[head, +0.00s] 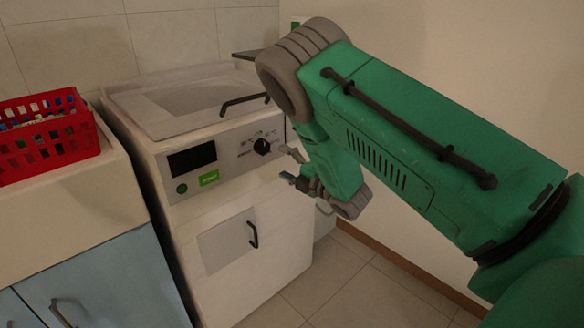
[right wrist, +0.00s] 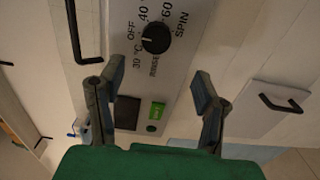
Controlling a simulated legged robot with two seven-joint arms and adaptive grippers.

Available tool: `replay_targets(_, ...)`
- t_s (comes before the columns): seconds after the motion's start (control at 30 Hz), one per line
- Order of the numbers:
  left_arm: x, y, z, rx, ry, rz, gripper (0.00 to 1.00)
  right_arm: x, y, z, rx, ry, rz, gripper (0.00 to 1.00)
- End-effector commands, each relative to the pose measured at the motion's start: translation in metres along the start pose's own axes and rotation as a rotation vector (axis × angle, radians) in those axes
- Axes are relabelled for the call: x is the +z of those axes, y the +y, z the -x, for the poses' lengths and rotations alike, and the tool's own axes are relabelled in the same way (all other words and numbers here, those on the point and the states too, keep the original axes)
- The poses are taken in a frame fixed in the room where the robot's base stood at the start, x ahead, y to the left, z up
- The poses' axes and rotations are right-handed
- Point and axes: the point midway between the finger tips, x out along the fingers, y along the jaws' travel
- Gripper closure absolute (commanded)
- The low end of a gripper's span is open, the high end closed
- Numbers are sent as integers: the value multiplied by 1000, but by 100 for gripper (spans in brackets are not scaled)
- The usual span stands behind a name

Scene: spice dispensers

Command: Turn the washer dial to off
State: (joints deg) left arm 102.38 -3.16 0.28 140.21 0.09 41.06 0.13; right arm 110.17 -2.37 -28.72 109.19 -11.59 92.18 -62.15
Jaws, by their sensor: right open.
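The washer (head: 250,205) is a white top-loading box with a tilted control panel. Its black round dial (head: 262,146) is at the right end of the panel. The dial also shows at the top of the right wrist view (right wrist: 155,38), ringed by OFF, 30°C, 40, 60, SPIN and RINSE labels. A small pale mark is on its left side, near OFF and 30°C; its exact setting is hard to read. My right gripper (head: 291,166) is open and empty, just right of and below the dial, apart from it. In the right wrist view its fingers (right wrist: 158,83) stand below the dial. My left gripper is out of view.
The panel has a dark display (head: 192,158) and a green label (head: 208,178). A black lid handle (head: 244,103) is above the dial; a door handle (head: 253,234) is below. A red basket (head: 45,143) stands on the left counter. Floor is clear at right.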

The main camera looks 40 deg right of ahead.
Motion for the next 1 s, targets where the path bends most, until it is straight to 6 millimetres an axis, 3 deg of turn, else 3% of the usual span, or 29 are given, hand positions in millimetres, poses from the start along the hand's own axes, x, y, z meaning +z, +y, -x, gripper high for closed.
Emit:
replay_targets(0.23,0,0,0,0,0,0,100,0,-1,27,-2,0,0,41)
replay_targets(0.83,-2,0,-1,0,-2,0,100,0,-2,29,-3,-1,-3,41)
replay_targets(0.93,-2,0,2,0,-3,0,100,-3,-14,35,-47,-23,-58,41)
replay_targets(1.0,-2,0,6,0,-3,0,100,-8,-36,46,-128,-67,-159,41)
